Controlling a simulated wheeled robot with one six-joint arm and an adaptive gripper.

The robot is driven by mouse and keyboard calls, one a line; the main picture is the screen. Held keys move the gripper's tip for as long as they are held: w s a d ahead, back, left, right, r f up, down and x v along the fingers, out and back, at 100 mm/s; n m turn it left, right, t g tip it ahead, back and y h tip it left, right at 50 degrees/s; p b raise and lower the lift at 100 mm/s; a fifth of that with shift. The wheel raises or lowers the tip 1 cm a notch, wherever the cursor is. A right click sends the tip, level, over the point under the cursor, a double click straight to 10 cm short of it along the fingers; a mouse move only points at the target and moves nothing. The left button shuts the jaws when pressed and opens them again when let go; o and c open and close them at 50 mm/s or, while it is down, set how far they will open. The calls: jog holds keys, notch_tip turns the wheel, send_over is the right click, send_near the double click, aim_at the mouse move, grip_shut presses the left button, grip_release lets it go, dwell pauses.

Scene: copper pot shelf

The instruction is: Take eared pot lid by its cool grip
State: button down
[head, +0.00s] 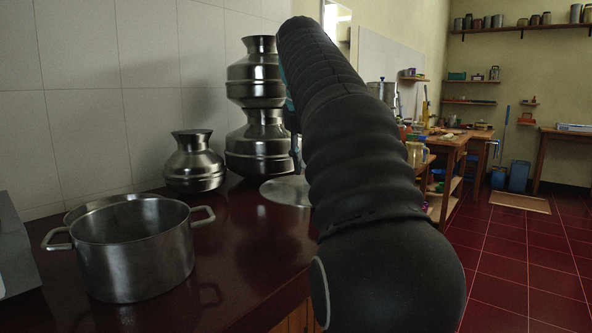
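The eared pot (134,262) is a wide steel pot with two loop handles, open on top, standing on the dark red counter at left. A flat round metal disc (283,191), which looks like its lid, lies on the counter further back. My arm covers the disc's right part, and I cannot see a grip on it. My gripper (296,150) is mostly hidden behind my arm. Only a narrow dark part shows at the arm's left edge, above the disc. Whether its fingers are open or touch the lid cannot be seen.
Two stacked metal vessels (258,88) stand behind the disc, close to my arm. A smaller metal jar (193,165) stands left of them. A grey object (14,250) is cut off at the left edge. The counter (235,255) is clear between pot and arm.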

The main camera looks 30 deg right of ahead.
jog(key=shift+d+r, duration=0.1)
jog(key=shift+r, duration=2.3)
jog(key=shift+s, duration=0.1)
